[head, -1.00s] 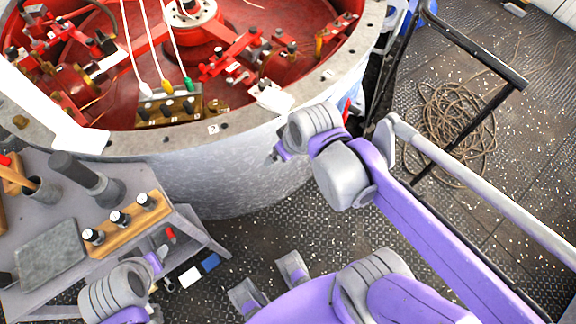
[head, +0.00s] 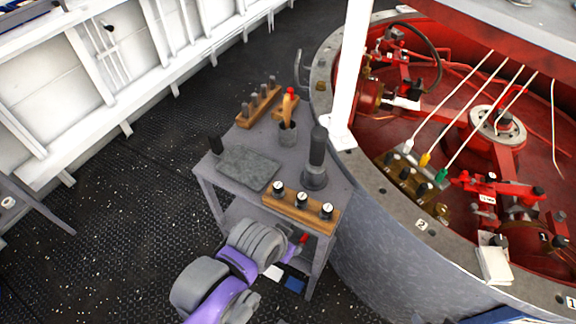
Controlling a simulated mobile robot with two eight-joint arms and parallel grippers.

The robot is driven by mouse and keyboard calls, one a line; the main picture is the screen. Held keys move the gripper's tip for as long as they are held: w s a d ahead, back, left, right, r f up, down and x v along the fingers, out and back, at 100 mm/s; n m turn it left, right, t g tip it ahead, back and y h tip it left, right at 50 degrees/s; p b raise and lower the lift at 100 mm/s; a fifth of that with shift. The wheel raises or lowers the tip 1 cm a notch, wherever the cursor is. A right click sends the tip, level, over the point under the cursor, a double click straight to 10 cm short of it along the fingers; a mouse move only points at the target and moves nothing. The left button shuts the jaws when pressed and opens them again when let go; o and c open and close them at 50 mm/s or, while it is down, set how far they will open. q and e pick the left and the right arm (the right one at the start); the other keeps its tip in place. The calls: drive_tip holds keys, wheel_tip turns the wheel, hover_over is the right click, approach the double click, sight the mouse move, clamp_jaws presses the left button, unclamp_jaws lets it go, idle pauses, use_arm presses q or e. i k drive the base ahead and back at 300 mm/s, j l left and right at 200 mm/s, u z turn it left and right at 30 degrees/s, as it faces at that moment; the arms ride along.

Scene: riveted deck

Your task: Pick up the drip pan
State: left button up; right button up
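I cannot clearly make out a drip pan. A flat, dark grey, slab-like piece (head: 248,168) lies on the grey work table (head: 335,185); I cannot tell whether it is a pan. My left gripper (head: 292,250) is at the bottom centre, low by the table's front edge and below the wooden strip. It is mostly hidden behind my purple and grey wrist, so its fingers do not show clearly. My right gripper is out of view.
A large round housing (head: 375,250) with a red interior is right.

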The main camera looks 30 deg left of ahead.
sight(250, 167)
drive_tip(key=l+u, duration=0.1)
drive_tip(key=u, duration=1.55)
drive_tip(key=i+j+z, duration=0.1)
drive_tip(key=j, duration=0.5)
drive_tip(key=i+j+z, duration=0.1)
drive_tip(key=j, duration=0.5)
drive_tip(key=i+j+z, duration=0.15)
drive_tip(key=j, duration=0.45)
drive_tip(key=i+l, duration=0.15)
drive_tip(key=i, duration=0.25)
